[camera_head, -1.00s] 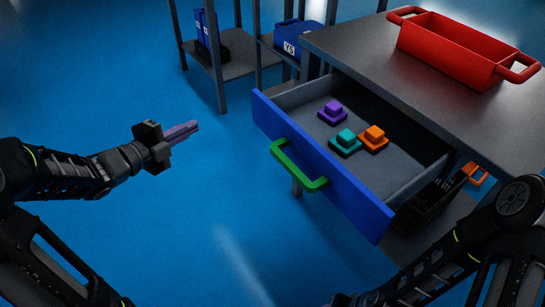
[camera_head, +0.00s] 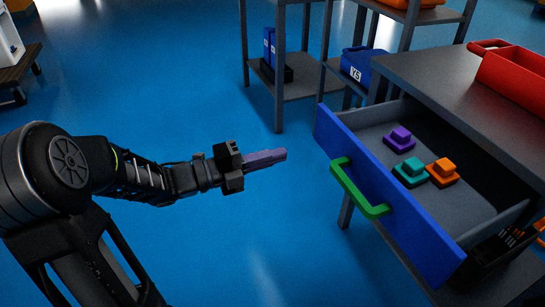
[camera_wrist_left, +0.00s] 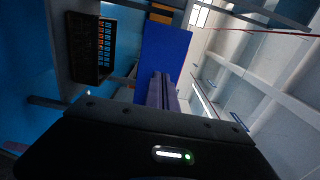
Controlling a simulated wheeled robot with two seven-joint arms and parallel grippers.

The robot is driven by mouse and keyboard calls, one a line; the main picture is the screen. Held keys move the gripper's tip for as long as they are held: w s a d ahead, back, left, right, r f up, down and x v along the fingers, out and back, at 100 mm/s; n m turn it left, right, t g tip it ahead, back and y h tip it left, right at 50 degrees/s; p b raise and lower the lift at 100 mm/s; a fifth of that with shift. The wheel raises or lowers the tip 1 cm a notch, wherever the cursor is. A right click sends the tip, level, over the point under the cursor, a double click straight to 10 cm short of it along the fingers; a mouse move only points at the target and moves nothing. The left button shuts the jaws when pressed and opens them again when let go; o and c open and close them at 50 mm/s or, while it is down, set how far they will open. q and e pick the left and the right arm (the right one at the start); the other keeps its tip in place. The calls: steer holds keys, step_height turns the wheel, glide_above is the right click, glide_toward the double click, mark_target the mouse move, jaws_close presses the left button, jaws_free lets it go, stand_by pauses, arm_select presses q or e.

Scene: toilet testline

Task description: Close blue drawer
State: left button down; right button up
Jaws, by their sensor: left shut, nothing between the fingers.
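The blue drawer front (camera_head: 385,200) has a green handle (camera_head: 358,190) and stands pulled out from the grey table, open. Inside the drawer lie a purple piece (camera_head: 400,139), a teal piece (camera_head: 410,172) and an orange piece (camera_head: 442,172). My left gripper (camera_head: 284,154) is shut and empty, left of the drawer front and apart from it, its fingers pointing right toward it. In the left wrist view the shut fingers (camera_wrist_left: 161,90) show in front of a blue panel (camera_wrist_left: 166,50), likely the drawer front. My right gripper is not in view.
A red bin (camera_head: 512,80) stands on the grey table (camera_head: 440,75). A black crate (camera_head: 500,248) is below the drawer. Shelves with blue boxes (camera_head: 357,65) stand behind. The blue floor between my left gripper and the drawer is clear.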

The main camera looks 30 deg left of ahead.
arm_select(q)
steer(key=b, duration=0.2)
glide_toward(366, 140)
steer(key=s+a+r, duration=0.1)
steer(key=s, duration=0.1)
steer(key=s+a+r, duration=0.1)
steer(key=s+a, duration=0.1)
steer(key=shift+a+r, duration=0.2)
steer(key=shift+a, duration=0.05)
steer(key=shift+x, duration=0.8)
steer(key=shift+r, duration=0.1)
steer(key=shift+w+d+b, duration=0.35)
steer(key=shift+w+b, duration=0.1)
steer(key=shift+b, duration=0.05)
steer(key=b+x, duration=0.3)
steer(key=x, duration=0.9)
steer(key=shift+w+d+b, duration=0.2)
steer(key=shift+d+b, duration=0.05)
steer(key=shift+b, duration=0.05)
steer(key=x, duration=1)
steer(key=shift+w, duration=0.3)
steer(key=shift+r, duration=0.25)
